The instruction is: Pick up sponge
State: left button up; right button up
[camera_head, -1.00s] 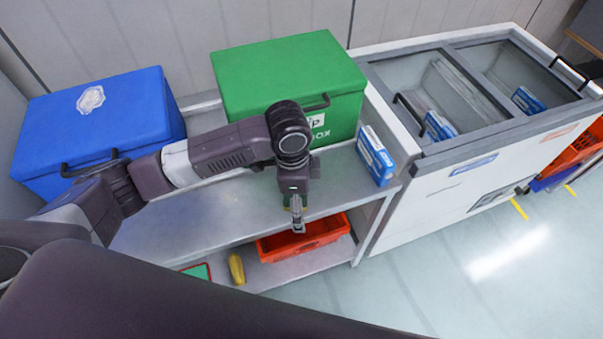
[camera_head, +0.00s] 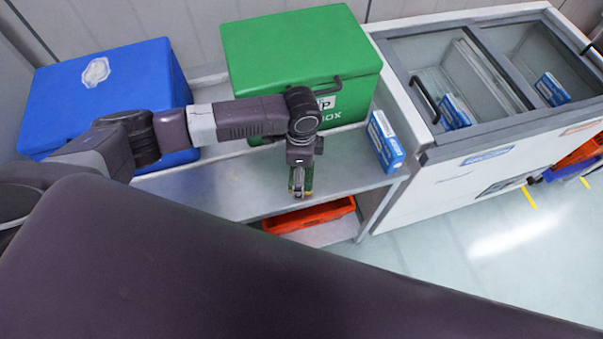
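A small green and yellow block, which looks like the sponge (camera_head: 309,180), shows at the front part of the grey metal shelf (camera_head: 235,190), below the green box. My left gripper (camera_head: 297,187) points down right at it and covers much of it. I cannot tell whether the fingers are closed on the sponge or only in front of it, nor whether it touches the shelf. My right gripper is not in view.
A green box (camera_head: 290,55) and a blue box (camera_head: 95,95) stand behind my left arm. A blue and white carton (camera_head: 385,143) stands at the shelf's right end, beside a white chest freezer (camera_head: 440,195). An orange tote (camera_head: 310,216) sits on the lower shelf.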

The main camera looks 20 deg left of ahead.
pick_arm(q)
jog(key=c, duration=0.9)
jog(key=shift+o, duration=0.2)
jog(key=shift+r, duration=0.65)
notch_tip(320, 180, up, 19)
jog(key=b, duration=0.2)
jog(key=shift+b, duration=0.4)
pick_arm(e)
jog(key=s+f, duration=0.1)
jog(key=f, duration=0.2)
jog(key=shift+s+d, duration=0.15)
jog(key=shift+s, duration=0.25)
pick_arm(q)
jog(key=shift+f, duration=0.1)
